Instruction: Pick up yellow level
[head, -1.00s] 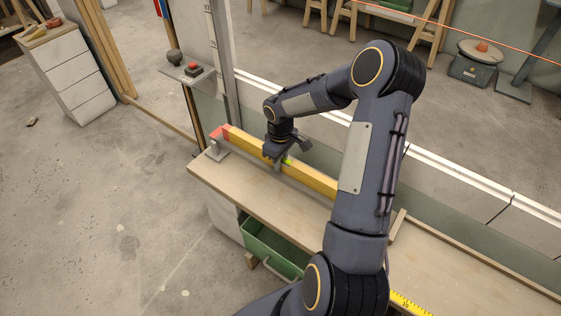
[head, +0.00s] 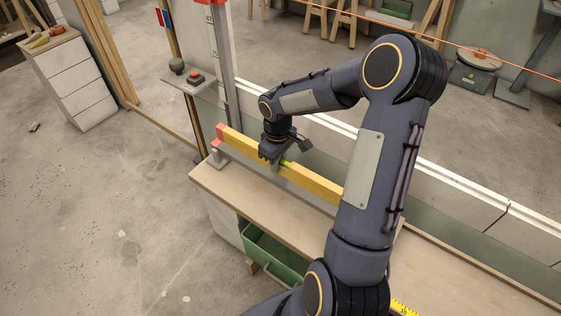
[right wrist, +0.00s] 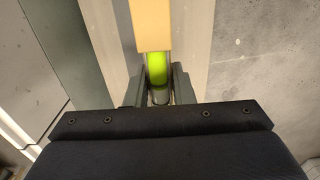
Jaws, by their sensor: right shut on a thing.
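The yellow level (head: 315,182) is a long yellow bar with a red end cap and a green vial near its middle. In the head view it runs along the back of the wooden bench top, and my arm hides its right part. My right gripper (head: 277,160) is shut on the level beside the vial. The level looks slightly above the grey support at its left end. In the right wrist view the green vial and a yellow stretch of the level (right wrist: 152,25) lie between the two fingers (right wrist: 155,92). My left gripper is not in view.
The wooden bench top (head: 260,204) is mostly clear in front. A grey support (head: 218,158) stands at the bench's left end, near an upright post (head: 222,60). A low wall (head: 450,185) runs behind.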

